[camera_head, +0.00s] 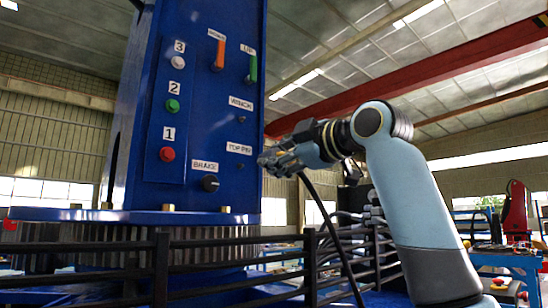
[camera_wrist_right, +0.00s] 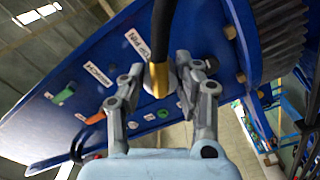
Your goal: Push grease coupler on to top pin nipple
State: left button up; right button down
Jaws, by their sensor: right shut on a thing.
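The blue panel carries a white TOP PIN label (camera_head: 239,149), with a small dark nipple (camera_head: 240,166) below it. My right gripper (camera_head: 272,160) is in front of the panel, just right of the nipple in the head view. In the right wrist view my right gripper (camera_wrist_right: 160,82) is shut on the brass-coloured grease coupler (camera_wrist_right: 159,80), which has a black hose (camera_wrist_right: 162,30) on it. The TOP PIN label also shows there (camera_wrist_right: 138,42), left of the hose. The top pin nipple is hidden there, so I cannot tell whether the coupler touches it. My left gripper is out of view.
A WINCH label (camera_head: 240,103) with its own nipple (camera_head: 241,119) sits above. Dark railings (camera_head: 230,258) cross below. The hose hangs down right of the panel.

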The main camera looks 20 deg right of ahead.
jog(key=shift+s, duration=0.1)
jog(key=shift+p+x, duration=0.7)
jog(key=shift+x, duration=1.25)
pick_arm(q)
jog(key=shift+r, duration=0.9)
pick_arm(e)
jog(key=shift+x, duration=1.1)
pick_arm(q)
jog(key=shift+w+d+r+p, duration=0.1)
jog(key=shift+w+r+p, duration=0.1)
jog(key=shift+p, duration=0.15)
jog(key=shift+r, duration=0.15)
pick_arm(e)
jog(key=shift+x, duration=0.9)
jog(key=c, duration=0.9)
grip_release()
jog(key=shift+f, duration=0.1)
